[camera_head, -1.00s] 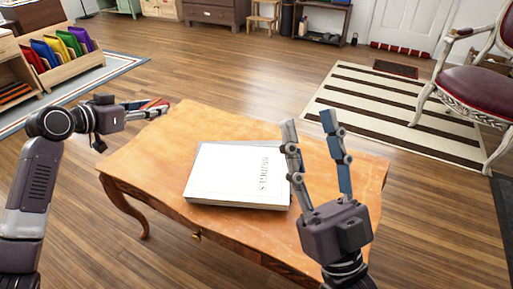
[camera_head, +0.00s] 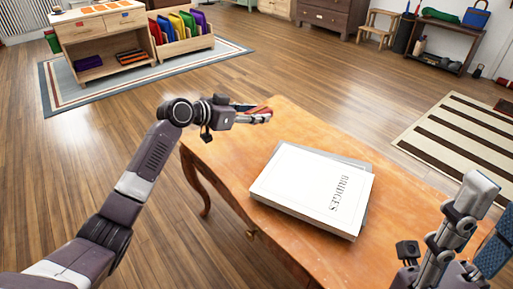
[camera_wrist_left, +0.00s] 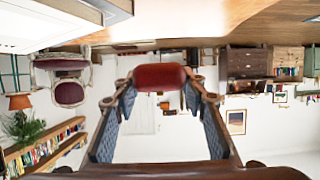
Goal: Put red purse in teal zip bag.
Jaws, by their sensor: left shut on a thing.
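The red purse (camera_wrist_left: 160,77) is a dark red, rounded thing held between the two fingertips of my left gripper (camera_wrist_left: 160,85) in the left wrist view. In the head view a bit of the red purse (camera_head: 258,110) shows at the left gripper (camera_head: 262,113), above the table's far left corner. My right gripper (camera_head: 492,208) is at the lower right of the head view, its fingers apart and nothing seen between them. I cannot pick out a teal zip bag for sure.
A wooden table (camera_head: 290,125) carries a large white book (camera_head: 312,190). A crate (camera_head: 190,45) with several coloured pouches stands beside a low shelf unit (camera_head: 100,25) on a blue-edged rug. A dark rack (camera_head: 450,37) holds a green item and a blue bag. Open floor lies between.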

